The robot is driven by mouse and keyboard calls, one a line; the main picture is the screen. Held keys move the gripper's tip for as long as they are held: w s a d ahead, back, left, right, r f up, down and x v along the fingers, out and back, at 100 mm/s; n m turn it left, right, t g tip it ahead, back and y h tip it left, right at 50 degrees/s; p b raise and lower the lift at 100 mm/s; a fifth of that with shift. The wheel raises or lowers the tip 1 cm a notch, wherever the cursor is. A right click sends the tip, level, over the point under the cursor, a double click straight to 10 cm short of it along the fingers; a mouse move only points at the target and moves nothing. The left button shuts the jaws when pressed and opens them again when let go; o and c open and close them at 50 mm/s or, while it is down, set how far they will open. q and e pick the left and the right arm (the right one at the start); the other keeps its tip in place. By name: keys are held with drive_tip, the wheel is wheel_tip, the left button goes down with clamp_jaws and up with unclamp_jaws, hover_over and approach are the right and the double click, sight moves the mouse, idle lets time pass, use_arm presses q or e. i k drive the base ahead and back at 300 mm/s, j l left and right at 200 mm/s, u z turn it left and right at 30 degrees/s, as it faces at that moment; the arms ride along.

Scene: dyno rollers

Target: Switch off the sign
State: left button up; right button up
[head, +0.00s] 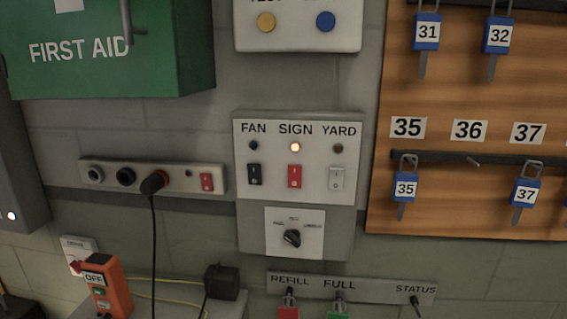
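A pale switch panel (318,188) is on the wall in the middle of the head view, labelled FAN, SIGN and YARD. Under SIGN is a red rocker switch (295,176). The small lamp (295,147) above it glows warm white. The black FAN rocker (255,174) is to its left, under a dark blue lamp. The white YARD rocker (336,178) is to its right, under a dark lamp. Neither of my grippers is in view, and nothing covers the switches.
A rotary knob (292,238) sits just below the panel. A socket strip (150,178) with a plugged-in cable is to the left. A green first aid box (110,50) juts out at upper left.

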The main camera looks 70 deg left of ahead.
sight(294, 171)
drive_tip(key=u, duration=2.1)
